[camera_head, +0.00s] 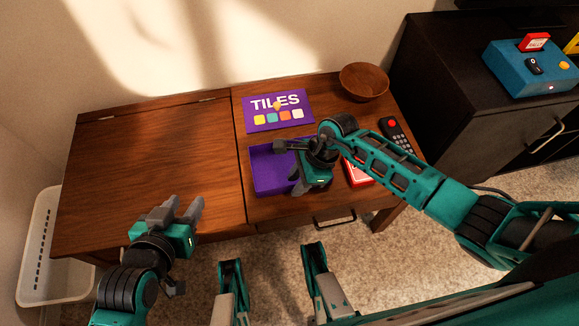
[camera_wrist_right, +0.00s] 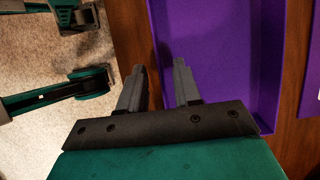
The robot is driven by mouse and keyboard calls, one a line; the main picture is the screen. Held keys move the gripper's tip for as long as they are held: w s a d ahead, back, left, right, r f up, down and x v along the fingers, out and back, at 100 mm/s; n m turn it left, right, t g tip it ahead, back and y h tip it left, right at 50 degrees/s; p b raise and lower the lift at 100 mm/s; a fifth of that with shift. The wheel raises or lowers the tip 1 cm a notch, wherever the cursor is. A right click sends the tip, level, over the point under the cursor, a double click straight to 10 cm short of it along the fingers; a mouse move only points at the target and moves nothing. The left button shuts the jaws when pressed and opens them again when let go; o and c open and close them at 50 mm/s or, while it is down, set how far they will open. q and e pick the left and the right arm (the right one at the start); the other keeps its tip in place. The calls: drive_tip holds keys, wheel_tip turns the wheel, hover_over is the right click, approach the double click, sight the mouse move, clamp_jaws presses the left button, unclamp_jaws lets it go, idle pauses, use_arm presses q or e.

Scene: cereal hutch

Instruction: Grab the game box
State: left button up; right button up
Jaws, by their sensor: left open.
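The game box is in two purple parts on the wooden desk. Its lid (camera_head: 300,101), marked "TILES" with several coloured squares, lies face up at the back. Its open tray (camera_head: 268,176) lies in front of the lid, empty where visible and partly covered by my right arm; it also shows in the right wrist view (camera_wrist_right: 225,45). My right gripper (camera_head: 286,164) is open above the tray. In the right wrist view its fingers (camera_wrist_right: 157,82) are apart, near the tray's side wall; contact cannot be told. My left gripper (camera_head: 187,207) is open and empty over the desk's front edge.
A wooden bowl (camera_head: 364,82), a dark remote (camera_head: 396,134) and a red box (camera_head: 357,175), partly hidden by my right arm, are on the desk's right side. The left half (camera_head: 150,155) is clear. A white bin (camera_head: 38,245) stands left; a black cabinet (camera_head: 450,90) stands right.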

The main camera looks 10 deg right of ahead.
clamp_jaws()
drive_tip(key=shift+r, duration=0.1)
idle(0.6)
